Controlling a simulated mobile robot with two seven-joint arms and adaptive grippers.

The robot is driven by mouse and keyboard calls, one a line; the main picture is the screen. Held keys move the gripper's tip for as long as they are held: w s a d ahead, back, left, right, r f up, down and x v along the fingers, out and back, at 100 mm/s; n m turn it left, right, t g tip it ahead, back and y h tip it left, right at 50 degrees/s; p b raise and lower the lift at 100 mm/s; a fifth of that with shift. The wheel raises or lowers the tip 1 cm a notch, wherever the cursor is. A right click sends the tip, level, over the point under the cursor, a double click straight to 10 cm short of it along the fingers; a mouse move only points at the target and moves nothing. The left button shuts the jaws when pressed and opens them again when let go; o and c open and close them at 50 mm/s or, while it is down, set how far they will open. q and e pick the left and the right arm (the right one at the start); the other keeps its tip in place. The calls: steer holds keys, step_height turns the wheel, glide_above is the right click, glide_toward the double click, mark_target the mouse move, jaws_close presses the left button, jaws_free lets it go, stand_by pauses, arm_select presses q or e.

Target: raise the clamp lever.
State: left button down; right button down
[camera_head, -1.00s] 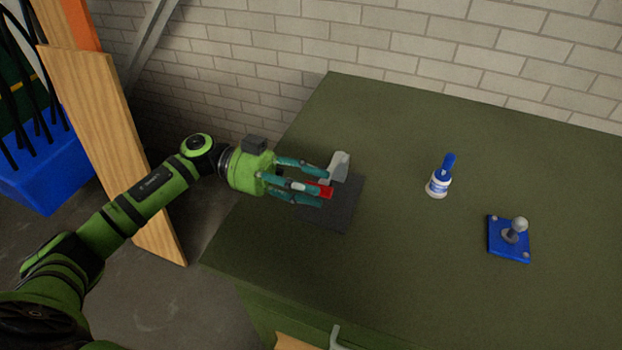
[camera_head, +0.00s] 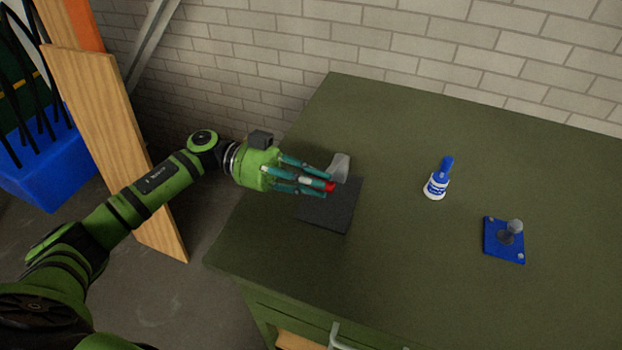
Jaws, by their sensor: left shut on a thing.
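The clamp stands on a dark square plate (camera_head: 338,214) near the left side of the green bench top. Its grey body (camera_head: 341,167) rises at the plate's back edge. The red-tipped clamp lever (camera_head: 330,187) lies between the fingers of my left gripper (camera_head: 322,185), which is shut on it. The fingers hide most of the lever, so I cannot tell its exact angle. My right gripper is out of view.
Wooden boards (camera_head: 115,150) lean at the left. A brick wall is behind. The bench centre is clear.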

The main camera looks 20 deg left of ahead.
arm_select(q)
steer(key=w+r+n+p, duration=0.7)
steer(key=w+n, duration=0.3)
steer(key=shift+w+d+r, duration=0.2)
steer(key=shift+w+r, duration=0.1)
stand_by(0.4)
steer(key=c, duration=1.2)
jaws_free()
steer(key=shift+o, duration=0.2)
steer(key=a, duration=0.7)
steer(key=shift+a, duration=0.2)
steer(key=shift+w, duration=0.1)
